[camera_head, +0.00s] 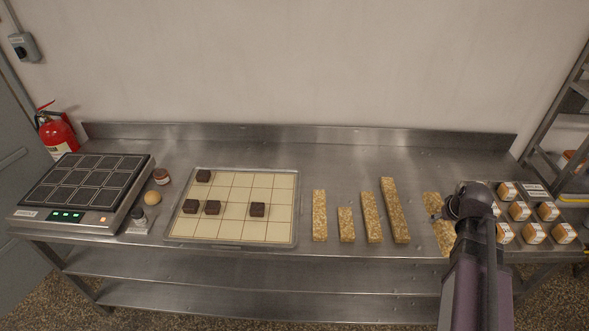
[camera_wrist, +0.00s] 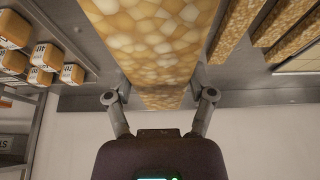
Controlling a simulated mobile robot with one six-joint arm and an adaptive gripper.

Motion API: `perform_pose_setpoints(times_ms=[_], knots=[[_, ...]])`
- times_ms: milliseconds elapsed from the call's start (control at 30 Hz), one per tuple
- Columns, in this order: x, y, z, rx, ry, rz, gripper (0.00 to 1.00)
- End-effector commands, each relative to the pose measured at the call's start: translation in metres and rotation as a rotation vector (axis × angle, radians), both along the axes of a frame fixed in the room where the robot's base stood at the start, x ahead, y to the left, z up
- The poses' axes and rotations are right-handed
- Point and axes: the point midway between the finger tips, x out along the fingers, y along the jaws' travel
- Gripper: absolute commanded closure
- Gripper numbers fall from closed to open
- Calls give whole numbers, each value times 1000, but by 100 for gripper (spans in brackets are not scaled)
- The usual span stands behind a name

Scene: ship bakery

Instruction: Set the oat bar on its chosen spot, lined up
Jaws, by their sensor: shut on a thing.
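My gripper (camera_head: 441,214) is at the right of the bench, shut on an oat bar (camera_head: 442,234), the rightmost of the row. In the wrist view, the gripper's fingers (camera_wrist: 160,95) press on both long sides of this oat bar (camera_wrist: 155,42). Part of the bar is hidden behind my arm in the head view. I cannot tell whether it touches the bench. Several other oat bars of different lengths stand apart to its left, among them a long one (camera_head: 395,210) and a short one (camera_head: 346,225). Which spot is the chosen one is not clear.
A tray with a cream grid (camera_head: 297,222) holds several dark brown squares (camera_head: 257,210). A black-topped device (camera_head: 85,185) stands far left, with small jars and a ball nearby. Several labelled cubes (camera_head: 533,233) sit on the right. Bare steel lies behind the bars.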

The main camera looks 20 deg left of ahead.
Motion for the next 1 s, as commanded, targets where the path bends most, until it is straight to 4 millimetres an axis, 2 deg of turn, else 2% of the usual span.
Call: perform_pose_setpoints(times_ms=[33,300,1000], knots=[[0,0,17,0,0,0,88],[0,0,43,0,0,0,88],[0,1,46,0,0,1,88]])
